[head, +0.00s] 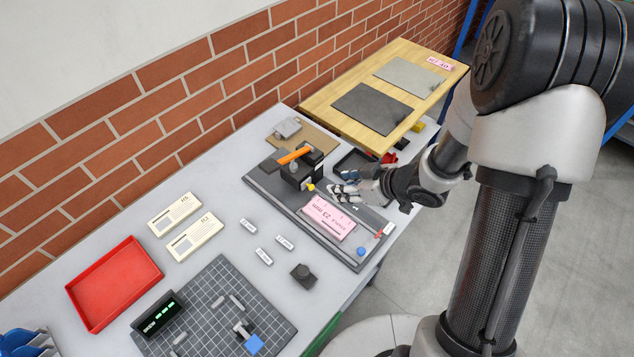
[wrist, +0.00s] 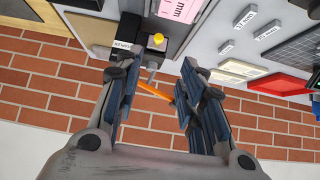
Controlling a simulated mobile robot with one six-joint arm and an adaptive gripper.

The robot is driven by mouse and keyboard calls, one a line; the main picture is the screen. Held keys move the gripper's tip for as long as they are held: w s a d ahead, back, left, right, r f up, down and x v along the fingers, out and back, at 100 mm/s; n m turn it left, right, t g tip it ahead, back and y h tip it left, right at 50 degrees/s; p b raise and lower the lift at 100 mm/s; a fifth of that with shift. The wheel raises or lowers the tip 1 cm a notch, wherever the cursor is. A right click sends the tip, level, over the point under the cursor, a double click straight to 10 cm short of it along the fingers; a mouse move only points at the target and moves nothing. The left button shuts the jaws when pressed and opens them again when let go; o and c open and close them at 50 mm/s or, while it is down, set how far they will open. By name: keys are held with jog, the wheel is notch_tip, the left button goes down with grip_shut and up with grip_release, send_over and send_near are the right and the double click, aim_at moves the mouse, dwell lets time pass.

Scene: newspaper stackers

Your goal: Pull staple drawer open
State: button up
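The black stapler block (head: 291,180) stands on a dark board, with an orange handle (head: 294,156) on top and a small yellow knob (head: 310,187) at its front. A dark face with a small white label (wrist: 122,45) shows in the wrist view, probably the staple drawer. A small grey pull (wrist: 152,72) is beside it. My gripper (head: 342,191) is beside the front of the block. In the wrist view my gripper (wrist: 158,68) is open, its fingers either side of the pull and orange handle, apparently touching neither. The drawer is not clearly visible in the head view.
A pink card (head: 329,216) marked 23 mm lies on the dark board (head: 352,262) close to my gripper. A black tray (head: 350,164) stands behind it. Small white labels, a black knob (head: 303,276) and a red tray (head: 113,284) lie on the left.

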aim_at(313, 187)
jog(key=b+x, duration=0.3)
jog(key=x, duration=1.1)
jog(key=shift+w+f+b, duration=0.1)
jog(key=shift+w+b, duration=0.05)
jog(key=shift+b, duration=0.15)
jog(key=shift+c, duration=0.6)
grip_shut()
